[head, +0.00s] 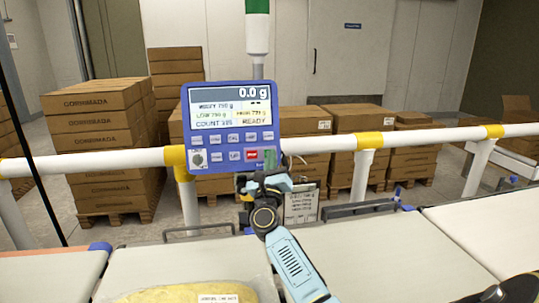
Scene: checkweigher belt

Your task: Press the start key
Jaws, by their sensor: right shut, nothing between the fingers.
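A blue control panel (228,120) with a grey screen reading 0.0 g and READY stands at the middle of the head view. Its bottom row holds a red key (252,155) and, right of it, a green key (269,155), which looks like the start key; its label is too small to read. My right gripper (268,176) is shut and empty. It is at the panel's lower right corner, just below the green key. I cannot tell whether its tips touch the panel. My left gripper is not in view.
A yellow bag (185,294) lies on the near belt (130,268). A white rail (420,134) with yellow joints runs across behind the belts. Stacked cartons (100,140) stand beyond it. A green-topped light column (257,28) rises behind the panel.

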